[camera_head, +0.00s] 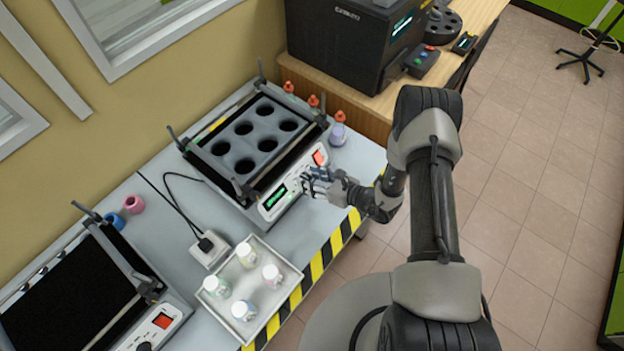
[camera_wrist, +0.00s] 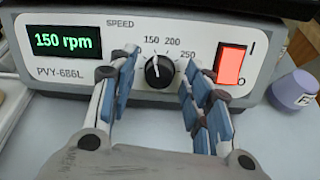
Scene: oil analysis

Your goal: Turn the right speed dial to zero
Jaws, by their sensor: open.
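The black speed dial (camera_wrist: 160,71) is on the front panel of the right shaker (camera_head: 245,150). In the wrist view its white pointer is near upright, close to the 150 mark. The green display (camera_wrist: 64,41) reads 150 rpm. My gripper (camera_wrist: 152,98) is open, with one blue-padded finger on each side of the dial and gaps between. In the head view my gripper (camera_head: 310,184) is at the panel and hides the dial. The red power switch (camera_wrist: 230,64) is lit, right of the dial.
A tray (camera_head: 281,306) with several white-capped bottles stands left of my gripper. A lilac flask (camera_wrist: 295,89) stands right of the shaker. A second shaker (camera_head: 70,290) is at the lower left. A striped edge (camera_head: 317,266) borders the bench.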

